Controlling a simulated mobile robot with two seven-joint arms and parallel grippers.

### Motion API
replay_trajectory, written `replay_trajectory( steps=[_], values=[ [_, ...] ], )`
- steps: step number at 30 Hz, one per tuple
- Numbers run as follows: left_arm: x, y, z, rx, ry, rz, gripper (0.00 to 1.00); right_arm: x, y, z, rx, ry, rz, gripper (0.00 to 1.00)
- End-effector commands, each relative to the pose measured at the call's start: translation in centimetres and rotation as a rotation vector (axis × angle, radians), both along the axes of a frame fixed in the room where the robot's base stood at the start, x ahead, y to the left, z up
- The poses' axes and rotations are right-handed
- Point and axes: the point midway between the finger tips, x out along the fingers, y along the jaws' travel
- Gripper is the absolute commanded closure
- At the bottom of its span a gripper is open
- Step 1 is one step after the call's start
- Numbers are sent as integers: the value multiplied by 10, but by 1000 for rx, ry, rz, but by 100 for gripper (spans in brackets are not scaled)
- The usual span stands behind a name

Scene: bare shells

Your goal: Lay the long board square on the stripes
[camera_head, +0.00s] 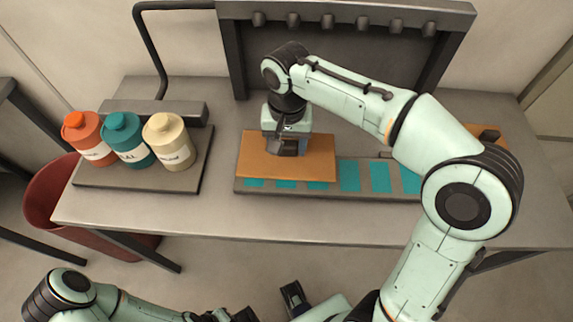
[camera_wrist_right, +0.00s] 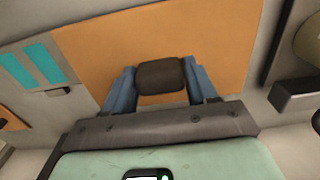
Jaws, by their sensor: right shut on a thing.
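An orange-brown board (camera_head: 315,165) lies over the left part of a grey base (camera_head: 345,188) with teal stripes (camera_head: 380,177). Stripe ends show below the board's front edge; I cannot tell if it touches the base. My right gripper (camera_head: 287,147) is above the board, pointing down. In the right wrist view its blue fingers (camera_wrist_right: 162,88) are shut on the board's dark handle (camera_wrist_right: 160,77), and the board (camera_wrist_right: 215,35) spreads beyond them. Stripes also show there (camera_wrist_right: 45,62). My left gripper (camera_head: 232,314) is at the bottom edge, partly cut off, its jaws unclear.
Orange, teal and cream bottles (camera_head: 168,142) stand on a tray at the left of the grey table (camera_head: 225,215). A dark rack with pegs (camera_head: 345,22) stands behind. Another orange piece (camera_head: 488,134) is partly hidden behind my right arm. A red bin (camera_head: 45,195) is at far left.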

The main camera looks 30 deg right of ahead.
Motion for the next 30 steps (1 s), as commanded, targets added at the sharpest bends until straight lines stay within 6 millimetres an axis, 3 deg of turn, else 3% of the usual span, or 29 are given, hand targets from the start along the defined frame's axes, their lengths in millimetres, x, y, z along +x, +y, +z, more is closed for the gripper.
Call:
replay_trajectory(
  steps=[3, 8, 16, 29, 30],
  values=[
    [-2, 0, -5, 0, 2, 0, 100, 0, 0, -24, -1, 3, -1, 76],
    [-2, 0, -7, 0, 2, 0, 100, 0, 0, -36, -1, 1, 0, 76],
    [-4, 0, -14, 1, 5, 0, 100, 0, 0, -73, -1, 2, 0, 76],
    [-5, 0, -16, 0, 6, 0, 100, 0, 0, -80, -1, -1, 0, 76],
    [-5, 0, -16, 0, 6, 0, 100, 0, 0, -81, -1, -1, 0, 39]
  ],
)
